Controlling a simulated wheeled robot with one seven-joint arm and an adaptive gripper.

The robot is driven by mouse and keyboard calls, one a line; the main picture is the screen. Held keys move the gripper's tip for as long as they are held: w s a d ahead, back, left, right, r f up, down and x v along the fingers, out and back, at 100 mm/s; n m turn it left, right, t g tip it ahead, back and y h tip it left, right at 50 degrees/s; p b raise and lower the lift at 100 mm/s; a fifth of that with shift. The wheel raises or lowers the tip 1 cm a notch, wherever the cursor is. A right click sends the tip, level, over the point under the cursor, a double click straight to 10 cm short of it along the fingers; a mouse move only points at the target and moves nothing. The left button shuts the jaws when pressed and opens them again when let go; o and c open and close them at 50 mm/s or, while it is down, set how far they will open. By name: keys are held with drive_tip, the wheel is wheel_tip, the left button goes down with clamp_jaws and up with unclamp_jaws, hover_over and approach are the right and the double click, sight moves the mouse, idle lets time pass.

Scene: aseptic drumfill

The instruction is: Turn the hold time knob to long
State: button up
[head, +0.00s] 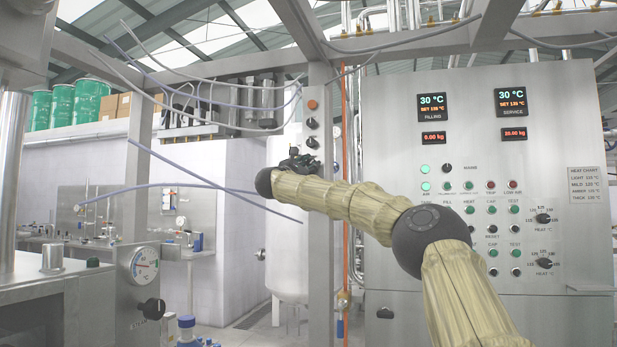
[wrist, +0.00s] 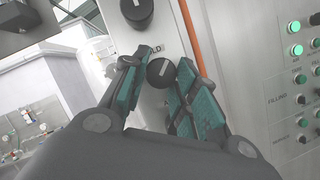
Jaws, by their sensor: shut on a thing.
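The hold time knob (wrist: 160,73) is a round black knob with a pale pointer line, on a grey metal post. Lettering ending in "LD" shows just above it in the wrist view. My gripper (wrist: 164,62) has its green-padded fingers on either side of this knob, shut on it. The pointer's setting and any scale marks are too small or hidden to read. In the head view my gripper (head: 299,160) is at the post (head: 319,200), below an orange button and two black knobs. I cannot tell there which knob it holds.
Another black knob (wrist: 136,12) sits just above on the same post. An orange vertical line (head: 345,190) runs beside the post. A large control panel (head: 480,110) with lamps, displays and knobs stands to the right. A steel machine with a gauge (head: 145,264) is at the left.

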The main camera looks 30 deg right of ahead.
drive_tip(key=shift+w+f+m+g+b, duration=0.1)
drive_tip(key=shift+m+g+b, duration=0.8)
drive_tip(key=shift+m, duration=1.2)
drive_tip(key=o, duration=1)
drive_tip(key=v, duration=1.2)
